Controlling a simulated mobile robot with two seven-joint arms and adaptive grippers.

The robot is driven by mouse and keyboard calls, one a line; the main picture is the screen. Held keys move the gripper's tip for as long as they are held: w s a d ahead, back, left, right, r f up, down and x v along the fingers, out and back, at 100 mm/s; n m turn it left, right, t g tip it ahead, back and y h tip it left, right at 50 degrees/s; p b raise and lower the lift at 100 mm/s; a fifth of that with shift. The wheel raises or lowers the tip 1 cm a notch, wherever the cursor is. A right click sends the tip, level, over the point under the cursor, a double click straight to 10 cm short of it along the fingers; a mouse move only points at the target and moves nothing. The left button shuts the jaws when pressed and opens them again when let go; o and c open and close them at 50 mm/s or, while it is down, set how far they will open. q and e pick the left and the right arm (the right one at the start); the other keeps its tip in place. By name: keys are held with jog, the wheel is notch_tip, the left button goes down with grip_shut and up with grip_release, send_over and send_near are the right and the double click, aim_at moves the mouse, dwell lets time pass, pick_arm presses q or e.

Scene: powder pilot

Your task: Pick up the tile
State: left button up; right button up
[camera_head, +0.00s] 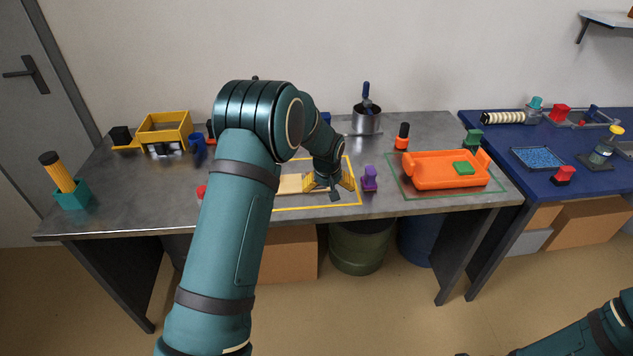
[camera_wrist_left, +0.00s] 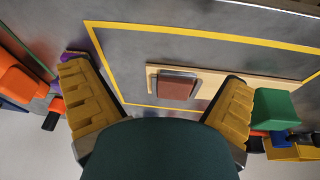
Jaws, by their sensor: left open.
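A reddish-brown square piece, which looks like the tile (camera_wrist_left: 177,88), sits in a grey frame on a pale wooden board (camera_wrist_left: 235,82) in the left wrist view. The board lies inside a yellow outline on the grey table; part of the board (camera_head: 289,184) shows in the head view, but the tile is hidden there. My left gripper (camera_head: 329,186) is low over the right part of the outline. My right gripper is out of view.
A purple piece (camera_head: 370,178) stands just right of my left gripper. An orange tray (camera_head: 437,183) holding a green block (camera_head: 464,168) is further right. A metal pot (camera_head: 366,122) stands behind. A yellow bin (camera_head: 164,128) is back left.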

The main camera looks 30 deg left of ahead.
pick_arm(q)
jog(key=w+a+r+n+y, duration=0.1)
jog(key=w+a+r+y, duration=0.1)
jog(key=w+a+r, duration=0.4)
jog(key=f, duration=0.3)
jog(key=f+b, duration=0.1)
jog(key=f, duration=0.2)
jog(key=shift+w+a+f, duration=0.1)
jog(key=shift+w+a, duration=0.1)
jog(key=shift+h, duration=0.3)
jog(key=b+x, duration=0.1)
jog(key=x, duration=0.3)
jog(key=shift+s+a+f+b, duration=0.15)
jog(key=shift+a+f+b, duration=0.15)
jog(key=shift+f+b, duration=0.05)
jog(key=shift+f, duration=0.3)
jog(key=shift+r, duration=0.1)
jog(key=c, duration=1.2)
jog(key=shift+c, duration=1)
